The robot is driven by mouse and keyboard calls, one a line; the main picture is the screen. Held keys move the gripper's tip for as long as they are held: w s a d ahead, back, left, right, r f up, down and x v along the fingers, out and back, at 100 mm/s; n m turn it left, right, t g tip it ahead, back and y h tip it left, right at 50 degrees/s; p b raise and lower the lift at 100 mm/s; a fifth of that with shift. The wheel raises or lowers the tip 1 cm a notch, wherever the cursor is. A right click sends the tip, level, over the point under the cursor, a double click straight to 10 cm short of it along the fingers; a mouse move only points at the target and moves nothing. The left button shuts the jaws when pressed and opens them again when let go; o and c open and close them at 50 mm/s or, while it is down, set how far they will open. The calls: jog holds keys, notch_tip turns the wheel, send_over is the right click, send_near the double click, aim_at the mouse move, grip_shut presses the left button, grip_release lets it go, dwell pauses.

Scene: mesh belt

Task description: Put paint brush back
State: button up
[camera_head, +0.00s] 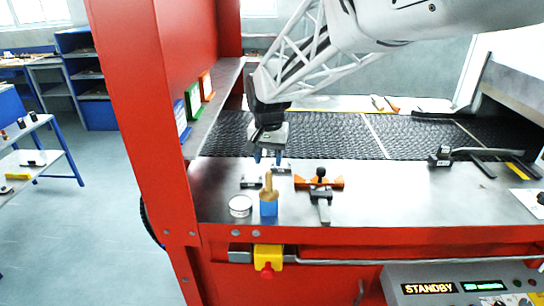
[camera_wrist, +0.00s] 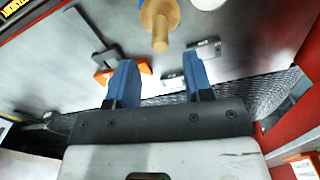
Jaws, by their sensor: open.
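A paint brush with a tan wooden handle (camera_head: 269,184) stands upright, handle up, at a small blue holder (camera_head: 268,209) on the steel ledge. I cannot tell how it sits in the holder, and its bristles are hidden. My gripper (camera_head: 268,157) is open and empty, with its blue fingers above and behind the handle. In the wrist view the handle (camera_wrist: 160,30) points toward the camera, just beyond the gap between the open fingers (camera_wrist: 160,62), with no finger touching it.
A round white-topped tin (camera_head: 240,206) stands just left of the holder. An orange bracket with a dark clamp-like tool (camera_head: 320,184) lies to the right, and small metal pieces (camera_head: 252,182) lie behind. The black mesh belt (camera_head: 330,135) runs behind the ledge; a red post (camera_head: 150,100) stands left.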

jog(key=shift+r, duration=2.35)
jog(key=shift+s+d, duration=0.1)
jog(key=s+d+r+t, duration=0.1)
jog(key=s+d+r, duration=0.1)
jog(key=s+d, duration=1.25)
jog(key=s+d+f, duration=0.2)
jog(key=s+d, duration=0.1)
jog(key=s, duration=0.5)
jog(key=s+d+f+n+t, duration=0.1)
jog(key=s+d+f, duration=0.2)
jog(key=s, duration=0.5)
jog(key=shift+s+d+f+n+t, duration=0.15)
jog(key=shift+d+n+t, duration=0.15)
jog(key=shift+d, duration=0.3)
